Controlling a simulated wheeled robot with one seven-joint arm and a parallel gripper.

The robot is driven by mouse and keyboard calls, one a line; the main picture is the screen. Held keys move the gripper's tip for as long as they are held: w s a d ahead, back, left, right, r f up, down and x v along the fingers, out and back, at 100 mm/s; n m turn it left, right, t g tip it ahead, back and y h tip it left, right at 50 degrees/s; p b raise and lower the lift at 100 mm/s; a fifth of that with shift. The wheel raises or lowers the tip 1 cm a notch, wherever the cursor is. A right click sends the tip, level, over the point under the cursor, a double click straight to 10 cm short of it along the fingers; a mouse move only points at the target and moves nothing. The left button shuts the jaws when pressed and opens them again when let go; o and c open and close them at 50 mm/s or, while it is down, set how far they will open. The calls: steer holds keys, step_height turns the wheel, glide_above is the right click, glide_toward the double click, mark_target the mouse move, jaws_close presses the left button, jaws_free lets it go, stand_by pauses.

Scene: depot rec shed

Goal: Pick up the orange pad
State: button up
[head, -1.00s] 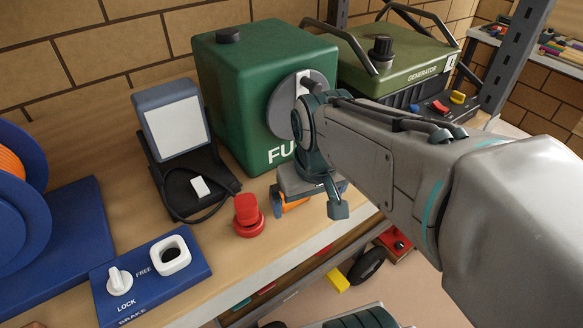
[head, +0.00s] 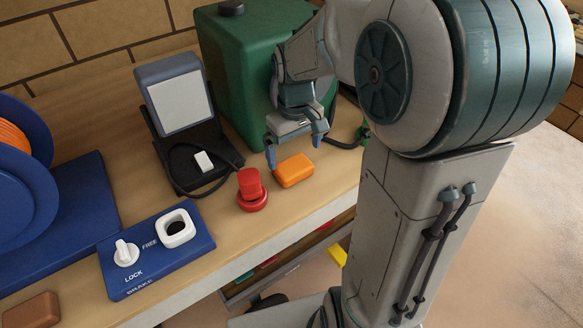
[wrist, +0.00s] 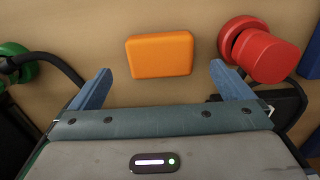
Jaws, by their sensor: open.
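The orange pad (head: 294,171) is a small rounded block lying flat on the wooden bench top, to the right of a red knob. It also shows in the wrist view (wrist: 160,55), ahead of the two blue fingertips and roughly centred between them. My gripper (head: 297,153) is open and empty, above and just behind the pad in the head view. In the wrist view my gripper (wrist: 157,80) has its fingers spread wider than the pad, with no contact visible.
The red knob (head: 251,190) stands close to the pad's left. A black stand with a pale panel (head: 180,106), the green fuel box (head: 240,75) and a blue brake panel (head: 157,250) are nearby. The bench's front edge (head: 300,218) is just before the pad.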

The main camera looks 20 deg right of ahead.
mark_target(294, 165)
steer(key=shift+w+a+f+p, duration=0.1)
steer(key=shift+f+p, duration=0.1)
steer(key=shift+f, duration=1.4)
steer(key=shift+w+f+p, duration=0.1)
steer(key=shift+f+p, duration=0.1)
steer(key=shift+f, duration=1.35)
steer(key=c, duration=0.9)
